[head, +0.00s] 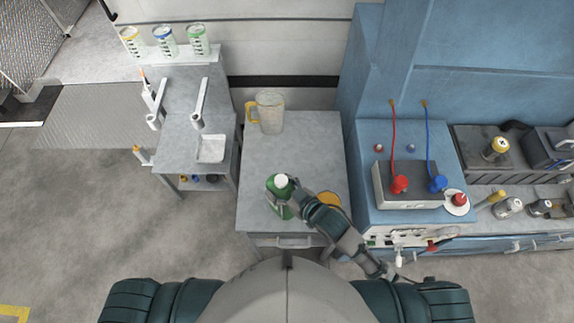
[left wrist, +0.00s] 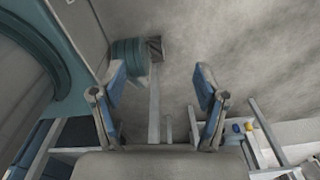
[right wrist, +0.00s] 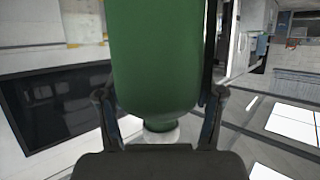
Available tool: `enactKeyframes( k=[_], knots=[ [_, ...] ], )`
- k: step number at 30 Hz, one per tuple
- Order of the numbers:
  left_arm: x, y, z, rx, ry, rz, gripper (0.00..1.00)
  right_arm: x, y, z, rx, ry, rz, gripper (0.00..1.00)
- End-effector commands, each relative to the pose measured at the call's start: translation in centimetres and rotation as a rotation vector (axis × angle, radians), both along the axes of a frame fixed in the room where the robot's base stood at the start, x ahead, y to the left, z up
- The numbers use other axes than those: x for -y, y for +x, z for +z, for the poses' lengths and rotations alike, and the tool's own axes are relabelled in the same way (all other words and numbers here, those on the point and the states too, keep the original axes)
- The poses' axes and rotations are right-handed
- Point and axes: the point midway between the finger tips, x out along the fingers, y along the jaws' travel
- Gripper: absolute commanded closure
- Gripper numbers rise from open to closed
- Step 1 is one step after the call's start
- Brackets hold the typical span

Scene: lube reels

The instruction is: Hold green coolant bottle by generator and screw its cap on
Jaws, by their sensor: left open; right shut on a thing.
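The green bottle (head: 279,190) stands at the front of the grey table, with a white cap-like piece (head: 281,181) at its top. My right gripper (head: 297,196) is shut on the bottle from the right. In the right wrist view the green bottle (right wrist: 155,60) fills the middle between the fingers, with the white piece (right wrist: 161,135) at its narrow neck. I cannot tell how tightly that piece sits. My left gripper (left wrist: 160,75) is open and empty in the left wrist view, with floor beyond it; it is not visible in the head view.
A clear jug (head: 269,112) stands at the table's back. A yellow-orange round thing (head: 329,201) is partly hidden behind my right gripper. A grey box (head: 411,187) with red and blue leads is on the right. The table (head: 300,150) is clear in the middle.

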Motion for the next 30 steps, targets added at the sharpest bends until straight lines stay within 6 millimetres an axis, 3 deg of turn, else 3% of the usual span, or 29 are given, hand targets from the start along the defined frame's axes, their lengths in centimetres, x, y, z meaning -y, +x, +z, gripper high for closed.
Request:
enactKeyframes(
  k=[3,6,15,20,30],
  knots=[
    [0.1,2.0,0.5,0.029,-0.002,0.0,0.26,0.5,3.3,0.1,0.008,-0.001,-0.003,1.0],
    [0.1,2.8,0.8,0.042,-0.003,-0.001,0.26,0.9,5.8,-0.2,0.006,-0.001,-0.003,1.0],
    [-0.3,1.5,1.2,0.022,0.002,-0.001,0.26,1.7,12.1,-0.9,0.005,0.002,-0.001,1.0],
    [-0.3,1.2,1.2,0.017,0.003,-0.001,0.26,1.7,13.1,-1.0,0.004,0.003,-0.001,1.0],
    [-0.3,1.3,1.2,0.018,0.003,0.0,0.26,1.7,13.1,-1.4,0.002,0.003,0.0,1.0]
  ],
)
